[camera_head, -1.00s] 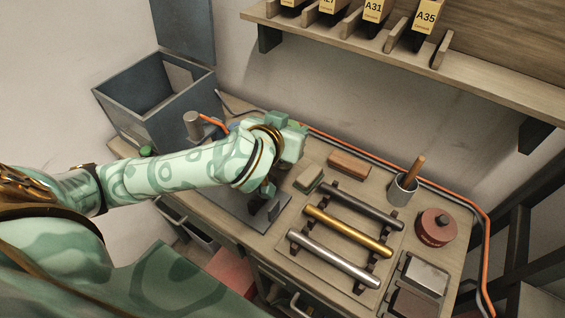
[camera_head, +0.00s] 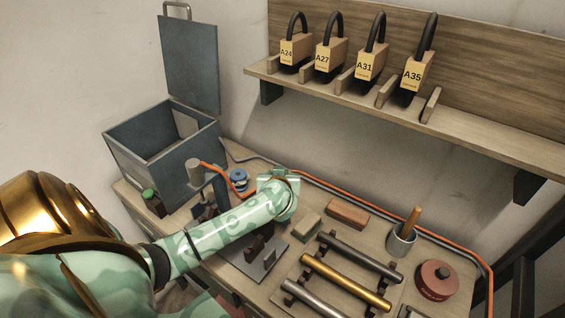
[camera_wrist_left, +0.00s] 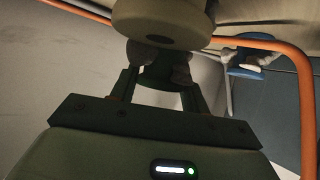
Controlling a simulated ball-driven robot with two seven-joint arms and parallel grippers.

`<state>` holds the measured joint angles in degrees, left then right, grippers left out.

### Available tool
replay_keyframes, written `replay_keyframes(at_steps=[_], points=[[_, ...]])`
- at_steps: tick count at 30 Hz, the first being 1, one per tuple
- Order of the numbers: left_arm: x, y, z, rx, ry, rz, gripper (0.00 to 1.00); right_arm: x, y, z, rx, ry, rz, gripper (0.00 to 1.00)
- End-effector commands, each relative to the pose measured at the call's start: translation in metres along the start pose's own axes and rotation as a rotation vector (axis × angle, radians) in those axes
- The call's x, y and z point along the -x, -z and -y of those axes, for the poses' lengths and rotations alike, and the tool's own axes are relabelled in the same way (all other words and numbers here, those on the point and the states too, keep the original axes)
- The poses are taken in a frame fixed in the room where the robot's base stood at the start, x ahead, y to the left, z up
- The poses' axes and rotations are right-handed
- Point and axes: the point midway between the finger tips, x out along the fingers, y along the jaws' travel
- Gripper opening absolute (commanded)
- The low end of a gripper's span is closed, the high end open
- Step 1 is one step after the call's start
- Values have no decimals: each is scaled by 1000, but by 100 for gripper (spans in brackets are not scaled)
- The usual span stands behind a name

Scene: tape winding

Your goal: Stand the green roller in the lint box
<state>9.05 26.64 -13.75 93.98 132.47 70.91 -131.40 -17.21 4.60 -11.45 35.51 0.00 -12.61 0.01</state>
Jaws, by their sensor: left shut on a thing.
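My left gripper (camera_wrist_left: 160,72) is shut on a pale, round-ended thing (camera_wrist_left: 160,22), seen at the top of the left wrist view. Its end shows a small centre hole or knob. I cannot tell for sure that it is the green roller; no other green roller is clear. In the head view the left hand is over the back middle of the bench, and its own wrist hides the fingers and what they hold. A blue-grey box (camera_head: 180,172), seemingly the lint box, stands open at the back left, its lid upright. My right gripper is not in view.
Padlocks (camera_head: 364,70) line the shelf.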

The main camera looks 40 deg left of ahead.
Motion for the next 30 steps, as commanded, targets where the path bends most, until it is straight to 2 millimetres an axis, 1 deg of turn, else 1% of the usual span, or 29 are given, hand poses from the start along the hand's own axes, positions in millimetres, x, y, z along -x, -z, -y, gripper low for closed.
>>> replay_keyframes(at_steps=[1,4,8,14,15,17,18,23,27,28,29,30], points=[[-6,-12,0,0,1,2,23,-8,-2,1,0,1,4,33],[-10,-18,0,0,1,-1,23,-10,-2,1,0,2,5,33],[-16,-15,0,2,0,-4,23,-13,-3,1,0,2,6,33],[-48,0,0,2,1,-2,23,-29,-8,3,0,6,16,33],[-51,-9,-1,1,0,2,23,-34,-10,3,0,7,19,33],[-52,-12,-1,1,-1,1,23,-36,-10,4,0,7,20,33],[-52,-11,0,1,-1,0,19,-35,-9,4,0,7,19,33],[-50,-8,0,1,-1,-2,19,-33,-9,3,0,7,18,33],[-52,-11,0,0,0,-2,19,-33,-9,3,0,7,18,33],[-52,-12,0,0,0,-2,48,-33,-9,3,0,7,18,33],[-52,-11,0,0,0,-2,57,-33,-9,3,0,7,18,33],[-52,-11,0,0,0,-2,68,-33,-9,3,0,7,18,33]])
